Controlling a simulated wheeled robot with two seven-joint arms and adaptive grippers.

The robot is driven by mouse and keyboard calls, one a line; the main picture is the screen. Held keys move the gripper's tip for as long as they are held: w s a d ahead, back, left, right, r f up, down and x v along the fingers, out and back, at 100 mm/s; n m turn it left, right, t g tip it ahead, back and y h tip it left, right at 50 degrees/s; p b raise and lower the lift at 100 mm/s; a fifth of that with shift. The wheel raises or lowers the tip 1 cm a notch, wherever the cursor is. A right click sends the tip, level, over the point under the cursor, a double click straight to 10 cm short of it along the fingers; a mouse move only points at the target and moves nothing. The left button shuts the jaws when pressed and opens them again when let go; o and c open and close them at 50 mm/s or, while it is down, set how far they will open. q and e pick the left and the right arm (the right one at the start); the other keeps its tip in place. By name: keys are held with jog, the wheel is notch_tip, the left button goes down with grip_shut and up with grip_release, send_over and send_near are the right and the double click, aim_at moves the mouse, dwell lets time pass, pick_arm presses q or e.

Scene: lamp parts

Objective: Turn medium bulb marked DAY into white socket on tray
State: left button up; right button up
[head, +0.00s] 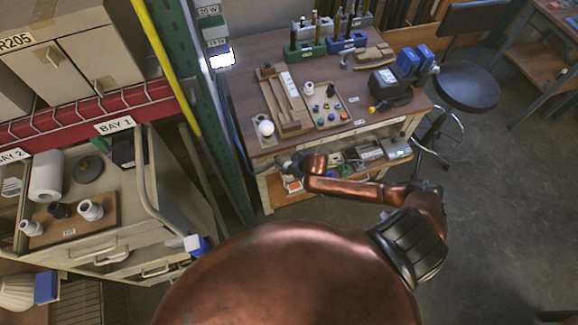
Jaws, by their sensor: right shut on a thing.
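My right gripper (285,163) is at the front left edge of the workbench, with its copper arm coming in from the right. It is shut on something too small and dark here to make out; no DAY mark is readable. A white round bulb (265,128) stands on the bench's left front corner, just beyond the gripper. On the left cabinet a brown tray (72,236) carries white socket-like parts (90,210) and (31,228), with a black one (60,210) between them. My left gripper is not in view.
The workbench (375,107) also holds a wooden parts tray (345,118) with small coloured pieces, a wooden rack (285,100) and tool holders. A green upright post (205,110) stands between cabinet and bench. A black stool (467,87) is at right. Floor at lower right is clear.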

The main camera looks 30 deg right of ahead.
jog(key=shift+a+m+h+p, duration=0.1)
jog(key=shift+m+h+p, duration=0.2)
jog(key=shift+m+p, duration=0.15)
jog(key=o, duration=1)
jog(key=shift+o, duration=0.2)
jog(key=v, duration=1.2)
